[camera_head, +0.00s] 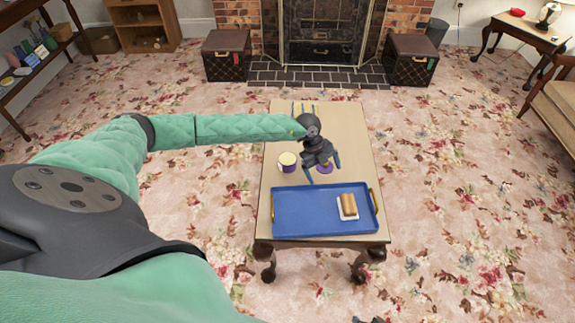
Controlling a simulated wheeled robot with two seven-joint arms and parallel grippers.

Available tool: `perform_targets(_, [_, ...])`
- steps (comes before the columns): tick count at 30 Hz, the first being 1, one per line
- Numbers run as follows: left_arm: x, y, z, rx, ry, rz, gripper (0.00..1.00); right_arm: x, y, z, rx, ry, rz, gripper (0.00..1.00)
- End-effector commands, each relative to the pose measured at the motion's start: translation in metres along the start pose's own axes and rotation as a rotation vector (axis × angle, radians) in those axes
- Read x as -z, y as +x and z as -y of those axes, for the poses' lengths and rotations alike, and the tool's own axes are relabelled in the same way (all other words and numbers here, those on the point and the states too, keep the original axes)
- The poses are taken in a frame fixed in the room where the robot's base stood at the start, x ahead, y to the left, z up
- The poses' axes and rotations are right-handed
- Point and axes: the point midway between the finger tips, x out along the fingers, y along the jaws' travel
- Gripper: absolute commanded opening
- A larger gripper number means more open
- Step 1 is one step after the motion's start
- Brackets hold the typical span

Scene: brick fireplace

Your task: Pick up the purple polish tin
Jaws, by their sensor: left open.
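My left gripper (323,171) reaches down over the middle of the wooden table, fingers apart. A low, round purple tin (325,168) sits on the table below and between the fingers, partly hidden by the gripper. I cannot tell whether the fingers touch it. A second purple container (289,168) with a pale cream top stands upright to the left of the gripper.
On the wooden table (350,125), a blue tray (300,212) with gold handles holds a bread-like brown item (347,205) on a white base. Yellow and blue strips lie at the table's far end. Patterned chests (228,55) flank the brick fireplace. Carpet surrounds the table.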

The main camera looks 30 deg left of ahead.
Motion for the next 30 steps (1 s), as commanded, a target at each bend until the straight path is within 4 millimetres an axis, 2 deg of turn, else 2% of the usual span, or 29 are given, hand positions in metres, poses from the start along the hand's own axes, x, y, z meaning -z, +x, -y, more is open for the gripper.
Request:
perform_targets(1, [-0.032, -0.013, -0.011, -0.059, -0.027, 0.075, 0.91, -0.002, 0.006, 0.0, 0.003, 0.0, -0.005, 0.4])
perform_targets(3, [-0.068, -0.03, -0.027, -0.134, -0.069, 0.165, 0.91, -0.004, 0.01, 0.001, 0.006, 0.0, -0.013, 0.4])
perform_targets(6, [-0.102, -0.051, -0.044, -0.208, -0.119, 0.261, 0.91, -0.005, 0.014, 0.002, 0.009, 0.0, -0.021, 0.4])
perform_targets(9, [-0.121, -0.064, -0.054, -0.248, -0.15, 0.315, 0.91, -0.005, 0.016, 0.002, 0.01, 0.0, -0.025, 0.4])
perform_targets(12, [-0.128, -0.065, -0.059, -0.263, -0.161, 0.333, 0.91, -0.004, 0.015, 0.003, 0.011, 0.0, -0.026, 0.4])
perform_targets(22, [-0.137, -0.042, -0.067, -0.263, -0.161, 0.333, 0.91, 0.001, 0.003, 0.005, 0.012, -0.001, -0.015, 0.4])
perform_targets(30, [-0.151, -0.015, -0.08, -0.264, -0.16, 0.331, 0.91, 0.012, -0.022, 0.009, 0.015, -0.004, 0.007, 0.4])
